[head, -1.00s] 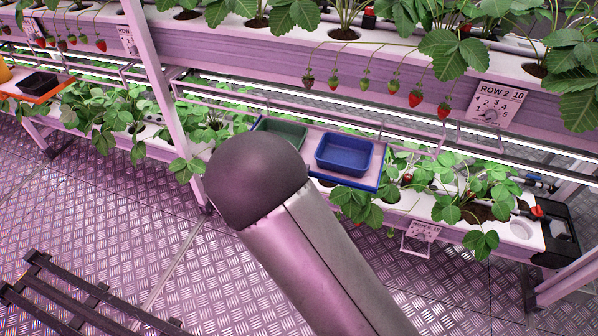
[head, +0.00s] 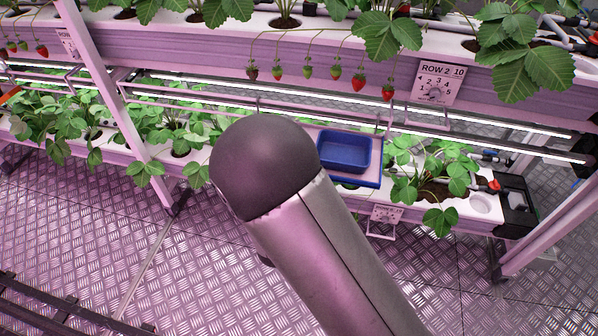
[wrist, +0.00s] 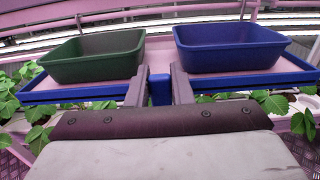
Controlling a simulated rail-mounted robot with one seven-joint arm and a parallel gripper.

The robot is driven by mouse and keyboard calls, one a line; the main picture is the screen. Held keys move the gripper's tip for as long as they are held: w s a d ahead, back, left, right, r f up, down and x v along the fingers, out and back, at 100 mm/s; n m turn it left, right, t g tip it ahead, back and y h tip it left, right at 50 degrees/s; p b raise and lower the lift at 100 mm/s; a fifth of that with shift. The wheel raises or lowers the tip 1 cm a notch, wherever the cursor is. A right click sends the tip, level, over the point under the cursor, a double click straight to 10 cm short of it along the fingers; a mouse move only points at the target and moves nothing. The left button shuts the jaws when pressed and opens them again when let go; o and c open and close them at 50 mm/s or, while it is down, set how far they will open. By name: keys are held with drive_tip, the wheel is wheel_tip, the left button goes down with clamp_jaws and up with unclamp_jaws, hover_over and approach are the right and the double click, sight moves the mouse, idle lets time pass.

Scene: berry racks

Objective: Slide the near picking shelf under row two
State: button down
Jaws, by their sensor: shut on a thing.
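The near picking shelf is a pale pink board with a blue rim (wrist: 235,84). It hangs under row two and carries a green tub (wrist: 93,58) on the left and a blue tub (wrist: 230,47) on the right. In the wrist view my gripper (wrist: 160,80) is shut on the blue handle (wrist: 160,93) at the middle of the shelf's front edge. In the head view the shelf's right end (head: 376,162) and the blue tub (head: 344,151) show. My arm hides the green tub, the shelf's left part and my gripper there.
The row two sign (head: 437,82) is on the upper gutter (head: 200,58), right of several hanging berries (head: 335,73). Leafy plants (head: 430,165) fill the lower gutter on both sides of the shelf. A pink upright post (head: 115,100) stands at left. The metal floor (head: 200,260) is open in front.

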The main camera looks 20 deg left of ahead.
drive_tip(key=shift+f, duration=0.1)
drive_tip(key=c, duration=1.3)
unclamp_jaws()
drive_tip(key=shift+s, duration=0.1)
drive_tip(key=s, duration=1.7)
drive_tip(key=shift+s+d, duration=0.15)
drive_tip(key=shift+d, duration=0.2)
